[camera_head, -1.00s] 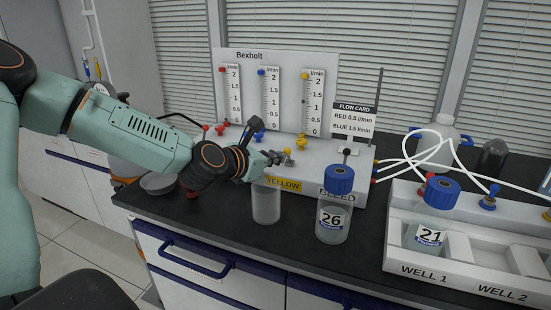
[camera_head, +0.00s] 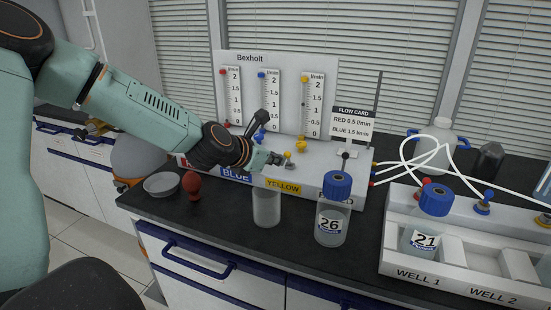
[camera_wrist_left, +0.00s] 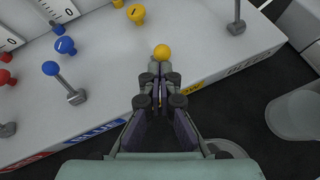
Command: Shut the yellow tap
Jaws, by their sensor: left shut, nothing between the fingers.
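The yellow-labelled outlet (camera_head: 283,187) is on the front of the white Bexholt gas panel. My left gripper (camera_head: 277,158) is shut and empty, just above the panel there. In the left wrist view its closed fingertips (camera_wrist_left: 159,72) are close to a yellow ball (camera_wrist_left: 162,51), the end of a lever; its base is hidden behind the fingers, and I cannot tell whether they touch it. A separate yellow round knob (camera_head: 301,146) stands behind, below the yellow flow tube (camera_head: 312,105); it also shows in the left wrist view (camera_wrist_left: 136,13). My right gripper is not in view.
The blue lever (camera_wrist_left: 50,68) stands to the left in the wrist view, the bleed lever (camera_wrist_left: 236,27) to the right. A clear beaker (camera_head: 266,207) and bottle 26 (camera_head: 333,215) stand in front. A red bulb (camera_head: 192,184) and shallow dish (camera_head: 161,185) are at left.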

